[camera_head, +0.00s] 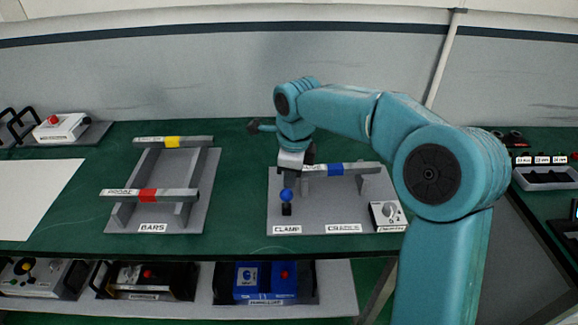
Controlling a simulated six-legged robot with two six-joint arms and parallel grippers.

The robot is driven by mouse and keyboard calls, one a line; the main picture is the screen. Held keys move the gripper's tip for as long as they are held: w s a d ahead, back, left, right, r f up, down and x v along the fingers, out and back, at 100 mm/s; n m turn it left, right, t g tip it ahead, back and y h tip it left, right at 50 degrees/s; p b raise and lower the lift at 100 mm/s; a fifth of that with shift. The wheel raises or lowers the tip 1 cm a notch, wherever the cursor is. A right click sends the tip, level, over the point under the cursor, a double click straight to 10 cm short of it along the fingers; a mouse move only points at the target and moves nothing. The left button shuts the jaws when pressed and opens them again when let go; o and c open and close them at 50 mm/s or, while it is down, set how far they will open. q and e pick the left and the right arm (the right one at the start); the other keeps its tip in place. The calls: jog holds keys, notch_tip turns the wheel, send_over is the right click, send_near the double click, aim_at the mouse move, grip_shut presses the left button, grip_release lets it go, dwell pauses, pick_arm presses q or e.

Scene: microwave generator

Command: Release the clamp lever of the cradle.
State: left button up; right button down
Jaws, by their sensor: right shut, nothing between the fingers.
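The clamp lever (287,196) has a blue ball knob on a short dark base. It stands at the left of the grey cradle plate (310,215), behind the label "CLAMP". A grey bar with a blue band (335,170) lies across the back of the cradle. My right gripper (289,179) is shut and empty, pointing down just above and behind the blue knob. I cannot tell whether it touches the knob. My wrist and gripper hide the bar's left end. My left gripper is out of view.
A white box with a dial (386,215) sits at the plate's right. To the left, a rack labelled "BARS" (152,216) holds a yellow-banded bar (190,141) and a red-banded bar (170,195). Green bench (240,165) is clear between them. A lower shelf (335,292) holds several devices.

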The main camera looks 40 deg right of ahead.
jog(key=shift+s+a+f, duration=0.2)
jog(key=shift+a+f, duration=0.1)
jog(key=shift+r, duration=0.1)
dwell(0.3)
